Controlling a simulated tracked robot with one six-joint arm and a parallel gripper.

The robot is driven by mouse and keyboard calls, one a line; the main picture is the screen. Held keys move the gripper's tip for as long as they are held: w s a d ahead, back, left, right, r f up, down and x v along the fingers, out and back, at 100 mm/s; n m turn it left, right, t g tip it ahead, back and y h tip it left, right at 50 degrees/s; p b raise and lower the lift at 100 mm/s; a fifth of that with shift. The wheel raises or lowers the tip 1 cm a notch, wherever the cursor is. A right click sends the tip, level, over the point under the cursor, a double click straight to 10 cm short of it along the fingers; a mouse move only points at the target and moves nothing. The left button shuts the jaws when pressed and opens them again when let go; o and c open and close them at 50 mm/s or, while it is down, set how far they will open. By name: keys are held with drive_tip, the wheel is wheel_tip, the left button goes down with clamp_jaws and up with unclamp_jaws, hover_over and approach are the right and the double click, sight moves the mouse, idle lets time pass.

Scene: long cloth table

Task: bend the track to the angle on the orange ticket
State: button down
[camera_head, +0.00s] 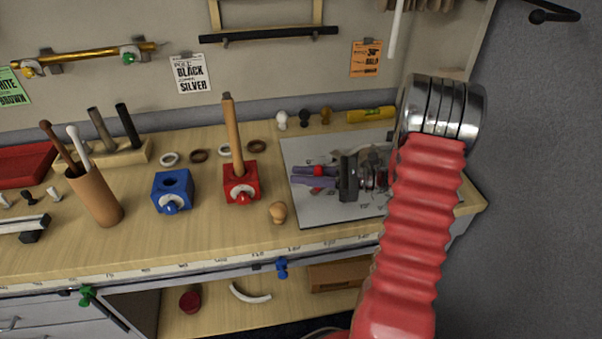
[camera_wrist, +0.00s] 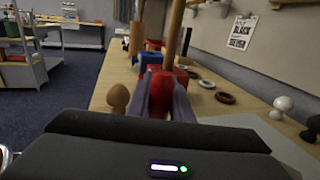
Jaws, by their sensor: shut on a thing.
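The orange ticket (camera_head: 367,58) hangs on the back wall; its print seems to show 30, but the smaller text is unclear. My gripper (camera_head: 299,175) is over the grey board (camera_head: 307,212) at the table's right end, its purple-grey fingers pointing left. The fingers are shut on a small red piece (camera_head: 320,171), which also shows between them in the wrist view (camera_wrist: 159,102). I cannot tell whether this piece belongs to the track. A pale curved piece (camera_head: 368,157) lies behind my wrist, partly hidden; I cannot tell if it is the track.
A red block (camera_head: 241,187) with an upright wooden rod and a blue block (camera_head: 172,192) stand left of the board. A wooden knob (camera_head: 278,212) is near the front edge. Several rings and small knobs lie behind. A yellow level (camera_head: 370,115) lies at the back.

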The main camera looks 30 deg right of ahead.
drive_tip(key=c, duration=1.6)
unclamp_jaws()
drive_tip(key=v, duration=1.3)
drive_tip(key=shift+s+d, duration=0.25)
drive_tip(key=shift+s, duration=0.05)
